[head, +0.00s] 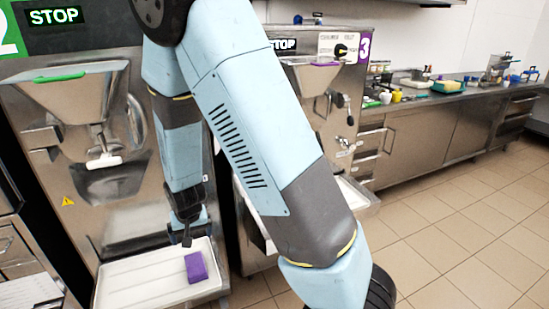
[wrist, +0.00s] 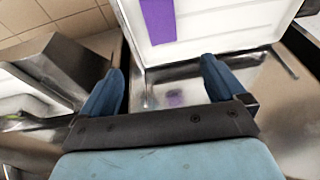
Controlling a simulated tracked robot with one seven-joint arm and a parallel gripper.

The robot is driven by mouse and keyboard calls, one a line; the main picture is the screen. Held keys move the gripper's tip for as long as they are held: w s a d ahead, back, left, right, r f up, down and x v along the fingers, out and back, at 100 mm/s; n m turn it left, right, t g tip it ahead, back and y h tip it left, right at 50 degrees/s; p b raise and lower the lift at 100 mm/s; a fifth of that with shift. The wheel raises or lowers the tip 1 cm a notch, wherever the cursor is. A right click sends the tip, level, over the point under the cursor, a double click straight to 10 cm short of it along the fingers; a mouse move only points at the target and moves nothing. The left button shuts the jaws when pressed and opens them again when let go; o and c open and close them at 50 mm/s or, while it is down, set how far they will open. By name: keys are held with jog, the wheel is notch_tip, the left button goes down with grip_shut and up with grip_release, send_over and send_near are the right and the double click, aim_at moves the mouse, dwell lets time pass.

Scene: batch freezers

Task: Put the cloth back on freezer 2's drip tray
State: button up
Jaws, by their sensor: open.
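The cloth (head: 197,267) is a small purple folded block on the right part of freezer 2's white drip tray (head: 140,285). In the wrist view the cloth (wrist: 157,20) shows as a purple strip at the top edge, partly cut off, on the white tray (wrist: 215,22). Freezer 2 (head: 130,195) is the steel machine at the left with a green "2" label. My gripper (head: 186,232) points down close above and behind the cloth. In the wrist view its blue fingers (wrist: 160,75) are spread wide with nothing between them.
Freezer 3 (head: 345,85), with a purple label and its own tray (head: 355,190), stands to the right, partly behind my arm. A steel counter (head: 460,92) with bowls and tools runs along the back right. The tiled floor (head: 450,245) at the right is clear.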

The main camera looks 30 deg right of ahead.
jog(key=s+d+r+y, duration=0.1)
jog(key=d+r, duration=0.1)
jog(key=r, duration=0.5)
jog(key=s+d+r, duration=0.1)
jog(key=d+r, duration=0.2)
jog(key=r, duration=0.4)
jog(key=s+d+r+t, duration=0.1)
jog(key=s+d+r, duration=0.6)
jog(key=s+r, duration=0.3)
jog(key=s+d+r+t+h, duration=0.1)
jog(key=s+d+r, duration=0.5)
jog(key=s+r, duration=0.4)
jog(key=shift+d+n, duration=0.3)
jog(key=shift+d, duration=0.05)
